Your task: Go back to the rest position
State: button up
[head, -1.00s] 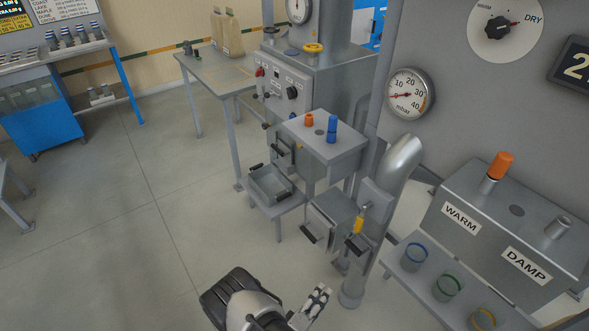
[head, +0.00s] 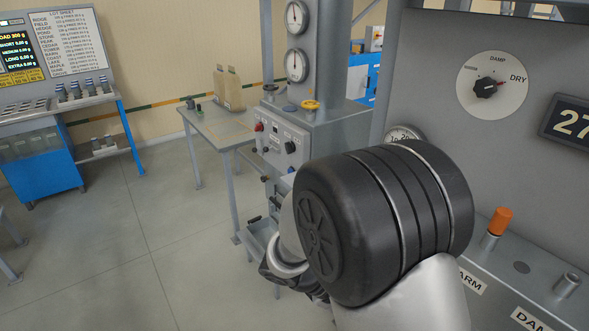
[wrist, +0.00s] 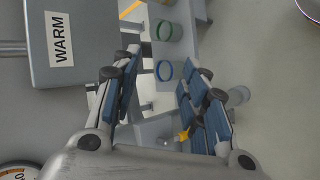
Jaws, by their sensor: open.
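My gripper (wrist: 165,72) shows in the wrist view with its two blue-padded fingers spread apart. Nothing is held between them. Past the gap, a blue-rimmed glass (wrist: 164,71) and a green-rimmed glass (wrist: 167,31) stand on a grey shelf, apart from the fingers. In the head view my arm, with its large black joint, fills the lower middle. I cannot clearly make out my gripper's fingers there.
The grey WARM/DAMP box (head: 535,290) with an orange knob (head: 500,221) is right of my arm. A dial (head: 492,86) is on the wall panel above. A grey machine (head: 315,125) and a table (head: 215,125) stand behind. Floor (head: 100,240) at left is clear.

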jog(key=s+a+r+t+y, duration=0.1)
jog(key=s+r+t+y, duration=0.1)
jog(key=s+r+y, duration=0.3)
jog(key=s+a+r+t+y, duration=0.2)
jog(key=s+r+y, duration=0.3)
jog(key=s+r, duration=0.4)
jog(key=shift+s+a+r+m+t, duration=0.25)
jog(key=shift+s+r+m+t, duration=0.15)
jog(key=shift+s+t, duration=0.25)
jog(key=shift+d, duration=0.1)
dwell(1.1)
